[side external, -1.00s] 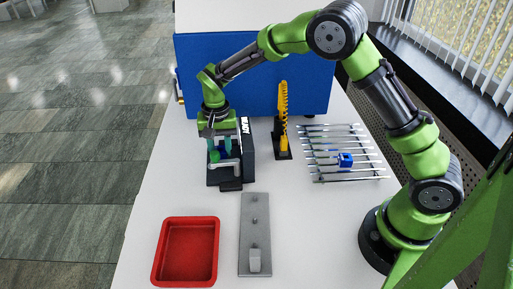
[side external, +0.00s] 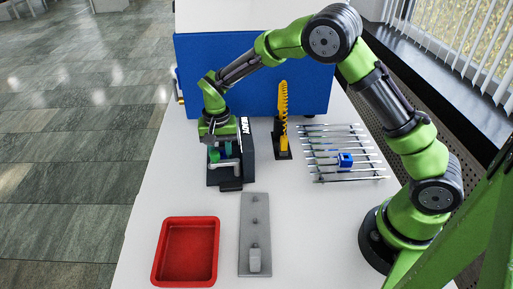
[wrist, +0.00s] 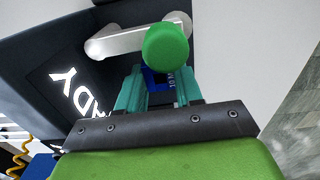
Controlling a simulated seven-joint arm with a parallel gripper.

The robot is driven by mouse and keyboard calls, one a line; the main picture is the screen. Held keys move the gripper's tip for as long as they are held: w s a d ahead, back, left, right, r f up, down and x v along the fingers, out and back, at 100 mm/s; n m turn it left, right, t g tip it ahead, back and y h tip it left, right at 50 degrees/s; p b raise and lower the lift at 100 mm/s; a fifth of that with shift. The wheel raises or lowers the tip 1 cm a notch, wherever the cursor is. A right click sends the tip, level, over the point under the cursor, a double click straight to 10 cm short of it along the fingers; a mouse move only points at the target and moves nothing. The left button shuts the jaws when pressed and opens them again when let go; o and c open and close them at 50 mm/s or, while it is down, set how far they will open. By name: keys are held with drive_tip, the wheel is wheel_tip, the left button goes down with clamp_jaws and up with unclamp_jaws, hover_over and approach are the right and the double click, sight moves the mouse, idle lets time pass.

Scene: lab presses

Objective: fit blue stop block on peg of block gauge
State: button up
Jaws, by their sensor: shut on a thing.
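My gripper (wrist: 160,85) has its two teal fingers shut on a dark blue block (wrist: 155,79) with pale markings, mostly hidden behind a green knob. In the side view my gripper (side external: 222,150) is low over the black press (side external: 248,165) with its lit READY sign, and its fingers are partly hidden. Another blue block (side external: 345,160) sits on the rod rack to the right.
A white lever with the green knob (wrist: 166,46) stands close to my fingers. A red tray (side external: 187,252) is at the front left. A yellow coiled piece on a black stand (side external: 284,152) and a rod rack (side external: 335,178) are to the right. White table is clear around the plate.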

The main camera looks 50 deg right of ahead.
drive_tip(key=shift+f, duration=0.35)
drive_tip(key=o, duration=1.1)
drive_tip(key=shift+r, duration=0.1)
wheel_tip(320, 180, up, 17)
drive_tip(key=shift+f, duration=0.15)
